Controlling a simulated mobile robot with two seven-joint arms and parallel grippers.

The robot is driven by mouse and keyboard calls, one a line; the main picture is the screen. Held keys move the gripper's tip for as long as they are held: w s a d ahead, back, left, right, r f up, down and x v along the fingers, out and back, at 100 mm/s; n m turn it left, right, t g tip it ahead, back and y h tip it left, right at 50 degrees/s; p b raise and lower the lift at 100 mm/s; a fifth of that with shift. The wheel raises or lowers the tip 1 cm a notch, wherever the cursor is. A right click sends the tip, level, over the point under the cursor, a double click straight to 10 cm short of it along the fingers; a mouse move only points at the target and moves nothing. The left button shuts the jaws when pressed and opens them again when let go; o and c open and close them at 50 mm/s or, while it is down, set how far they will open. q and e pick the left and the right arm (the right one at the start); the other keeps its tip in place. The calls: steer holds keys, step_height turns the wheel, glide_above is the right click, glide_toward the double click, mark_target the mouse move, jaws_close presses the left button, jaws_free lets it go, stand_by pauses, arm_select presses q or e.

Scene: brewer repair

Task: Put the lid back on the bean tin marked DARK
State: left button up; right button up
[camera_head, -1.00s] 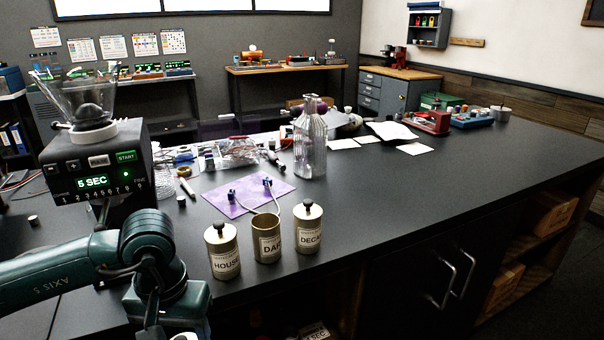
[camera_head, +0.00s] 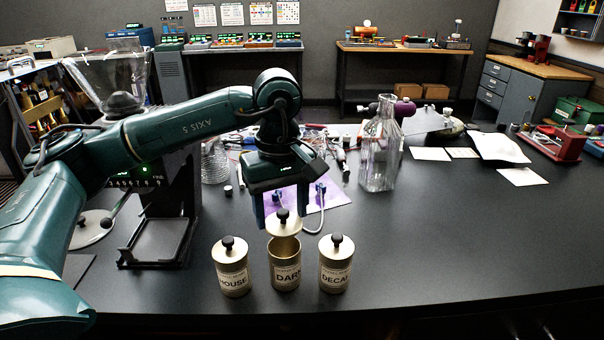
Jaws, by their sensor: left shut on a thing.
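The DARK tin (camera_head: 286,272) stands upright and open in the middle of a row of three tins on the dark counter. My left gripper (camera_head: 281,222) points down over it and is shut on a pale lid (camera_head: 284,228) with a black knob. The lid is just above the DARK tin's mouth; part of the open mouth shows below it, and I cannot tell whether lid and rim touch. The HOUSE tin (camera_head: 232,272) on the left and the DECAF tin (camera_head: 335,270) on the right both have lids on. My right gripper is not in view.
A clear glass bottle (camera_head: 380,155) stands behind right. A purple mat (camera_head: 332,196) with small blue parts and a curved tube lies behind the tins. A grinder with a flat black tray (camera_head: 156,243) stands left. The counter right of the tins is clear.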

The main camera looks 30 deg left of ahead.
mark_target(281, 225)
arm_select(q)
steer(key=shift+w+a+r+n, duration=0.3)
steer(key=shift+w+r, duration=0.1)
steer(key=shift+r, duration=0.05)
steer(key=shift+w, duration=0.1)
steer(key=shift+s+f+b, duration=0.25)
steer(key=shift+f+b, duration=0.05)
steer(key=shift+f, duration=0.25)
step_height(281, 225, down, 4)
steer(key=b, duration=0.3)
steer(key=shift+f, duration=0.15)
steer(key=shift+f+b, duration=0.4)
steer(key=shift+b, duration=0.05)
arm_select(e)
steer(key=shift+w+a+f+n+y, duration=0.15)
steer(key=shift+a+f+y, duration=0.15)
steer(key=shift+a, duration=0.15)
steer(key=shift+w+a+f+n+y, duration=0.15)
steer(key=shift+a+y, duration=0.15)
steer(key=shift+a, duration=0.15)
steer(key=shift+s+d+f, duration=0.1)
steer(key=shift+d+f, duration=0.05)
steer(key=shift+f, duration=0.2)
